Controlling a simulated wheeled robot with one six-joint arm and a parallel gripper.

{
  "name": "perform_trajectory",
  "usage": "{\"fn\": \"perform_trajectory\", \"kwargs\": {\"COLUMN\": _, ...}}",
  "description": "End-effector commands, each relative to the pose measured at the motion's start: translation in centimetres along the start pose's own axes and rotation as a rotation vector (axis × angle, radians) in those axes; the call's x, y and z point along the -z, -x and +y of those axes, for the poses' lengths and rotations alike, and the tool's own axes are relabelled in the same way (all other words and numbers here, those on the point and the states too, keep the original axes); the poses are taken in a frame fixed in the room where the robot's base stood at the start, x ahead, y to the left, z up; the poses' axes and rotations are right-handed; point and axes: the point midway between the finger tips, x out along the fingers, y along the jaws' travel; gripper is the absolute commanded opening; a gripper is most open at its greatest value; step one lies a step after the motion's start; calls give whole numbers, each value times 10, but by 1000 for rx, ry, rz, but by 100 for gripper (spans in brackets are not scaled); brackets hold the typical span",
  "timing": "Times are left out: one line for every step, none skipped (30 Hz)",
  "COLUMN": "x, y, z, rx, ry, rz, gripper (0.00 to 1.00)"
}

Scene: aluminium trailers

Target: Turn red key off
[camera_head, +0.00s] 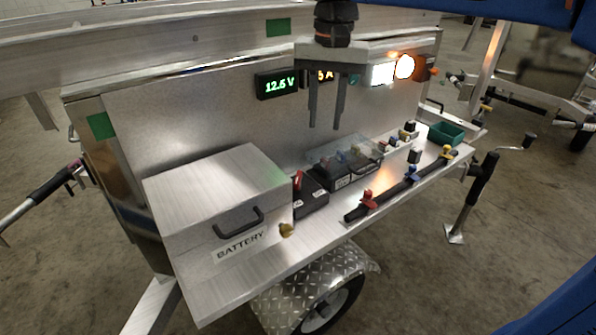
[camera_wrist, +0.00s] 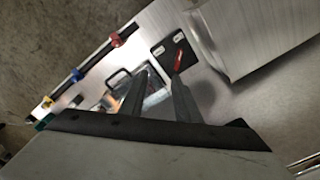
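The red key (camera_head: 298,180) stands up from a black switch box (camera_head: 311,199) just right of the battery box. In the wrist view the red key (camera_wrist: 178,60) shows on its black plate, beyond my fingertips. My gripper (camera_head: 326,127) hangs above the shelf, up and to the right of the key, with its two fingers pointing down. The fingers are apart with nothing between them, and they do not touch the key. In the wrist view my gripper (camera_wrist: 157,86) also shows two separated fingers.
A metal battery box (camera_head: 215,195) with a black handle stands left of the switch. A clear-lidded case (camera_head: 345,160) sits right of it. A black bar with red, blue and yellow parts (camera_head: 395,188) lies along the shelf front. A lit voltmeter (camera_head: 278,84) is on the back panel.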

Motion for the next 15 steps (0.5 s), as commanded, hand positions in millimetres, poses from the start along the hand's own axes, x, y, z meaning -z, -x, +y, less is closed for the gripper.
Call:
{"fn": "perform_trajectory", "kwargs": {"x": 4, "y": 2, "z": -16, "rx": -8, "ry": -2, "rz": -12, "gripper": 30}}
{"fn": "perform_trajectory", "kwargs": {"x": 5, "y": 4, "z": -23, "rx": -11, "ry": -4, "rz": -17, "gripper": 30}}
{"fn": "perform_trajectory", "kwargs": {"x": 6, "y": 5, "z": -31, "rx": -18, "ry": -10, "rz": -25, "gripper": 30}}
{"fn": "perform_trajectory", "kwargs": {"x": 7, "y": 7, "z": -37, "rx": -20, "ry": -13, "rz": -28, "gripper": 30}}
{"fn": "perform_trajectory", "kwargs": {"x": 7, "y": 8, "z": -42, "rx": -24, "ry": -16, "rz": -32, "gripper": 30}}
{"fn": "perform_trajectory", "kwargs": {"x": 8, "y": 8, "z": -47, "rx": -28, "ry": -19, "rz": -37, "gripper": 30}}
{"fn": "perform_trajectory", "kwargs": {"x": 8, "y": 9, "z": -51, "rx": -30, "ry": -21, "rz": -40, "gripper": 30}}
{"fn": "perform_trajectory", "kwargs": {"x": 9, "y": 10, "z": -53, "rx": -32, "ry": -23, "rz": -42, "gripper": 30}}
{"fn": "perform_trajectory", "kwargs": {"x": 9, "y": 10, "z": -56, "rx": -34, "ry": -26, "rz": -44, "gripper": 30}}
{"fn": "perform_trajectory", "kwargs": {"x": 9, "y": 10, "z": -58, "rx": -35, "ry": -27, "rz": -45, "gripper": 30}}
{"fn": "perform_trajectory", "kwargs": {"x": 9, "y": 10, "z": -59, "rx": -36, "ry": -27, "rz": -46, "gripper": 30}}
{"fn": "perform_trajectory", "kwargs": {"x": 9, "y": 9, "z": -59, "rx": -37, "ry": -28, "rz": -46, "gripper": 30}}
{"fn": "perform_trajectory", "kwargs": {"x": 9, "y": 7, "z": -59, "rx": -37, "ry": -28, "rz": -47, "gripper": 30}}
{"fn": "perform_trajectory", "kwargs": {"x": 9, "y": 5, "z": -59, "rx": -37, "ry": -28, "rz": -47, "gripper": 30}}
{"fn": "perform_trajectory", "kwargs": {"x": 8, "y": 1, "z": -59, "rx": -38, "ry": -28, "rz": -48, "gripper": 30}}
